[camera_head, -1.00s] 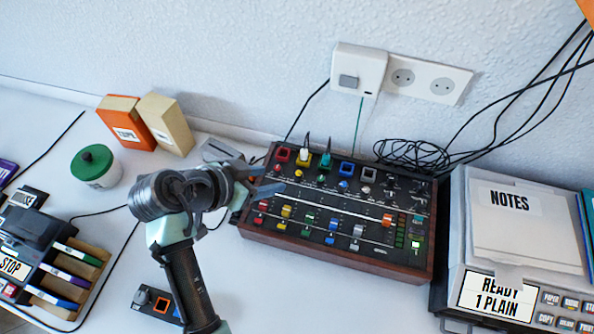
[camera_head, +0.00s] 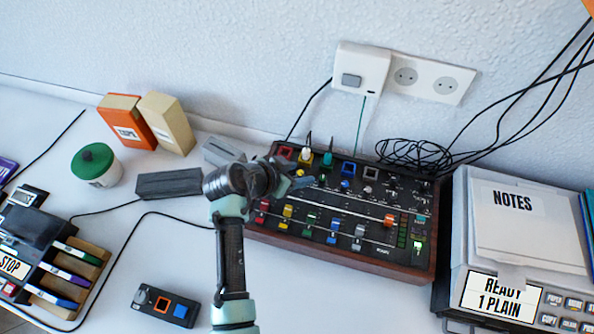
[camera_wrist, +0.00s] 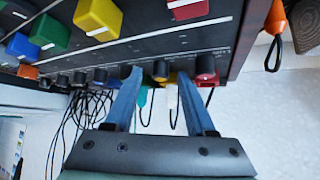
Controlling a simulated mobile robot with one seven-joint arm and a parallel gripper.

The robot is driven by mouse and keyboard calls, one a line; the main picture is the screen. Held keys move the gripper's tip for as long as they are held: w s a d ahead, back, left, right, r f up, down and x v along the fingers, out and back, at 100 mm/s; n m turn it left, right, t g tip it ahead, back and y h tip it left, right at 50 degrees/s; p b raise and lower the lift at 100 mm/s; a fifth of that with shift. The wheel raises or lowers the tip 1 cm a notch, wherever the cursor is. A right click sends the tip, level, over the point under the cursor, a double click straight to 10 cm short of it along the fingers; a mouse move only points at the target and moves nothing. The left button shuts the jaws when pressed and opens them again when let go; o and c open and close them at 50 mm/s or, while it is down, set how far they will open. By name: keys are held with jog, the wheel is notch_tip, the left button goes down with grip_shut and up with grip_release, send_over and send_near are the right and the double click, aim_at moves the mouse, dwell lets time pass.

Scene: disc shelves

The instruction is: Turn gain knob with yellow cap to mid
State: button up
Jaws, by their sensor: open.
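The mixer (camera_head: 345,245) is a dark panel with a wooden frame and rows of colored controls. My gripper (camera_head: 300,182) is over its upper left part and covers the yellow-capped gain knob's place in the head view. In the wrist view my open gripper (camera_wrist: 157,74) has its two blue fingers on either side of a dark knob (camera_wrist: 160,69) in the yellow column. A sliver of yellow shows behind that knob; I cannot tell whether it is the cap. Contact with the knob and its pointer angle cannot be made out.
A red knob (camera_wrist: 206,68) is close beside one finger. Yellow (camera_wrist: 98,18) and red (camera_wrist: 187,8) fader caps stand nearby. Plugs and cables rise at the mixer's back edge. The notes machine (camera_head: 510,225) is to the right; a small button box (camera_head: 165,307) lies in front.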

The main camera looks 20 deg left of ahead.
grip_shut()
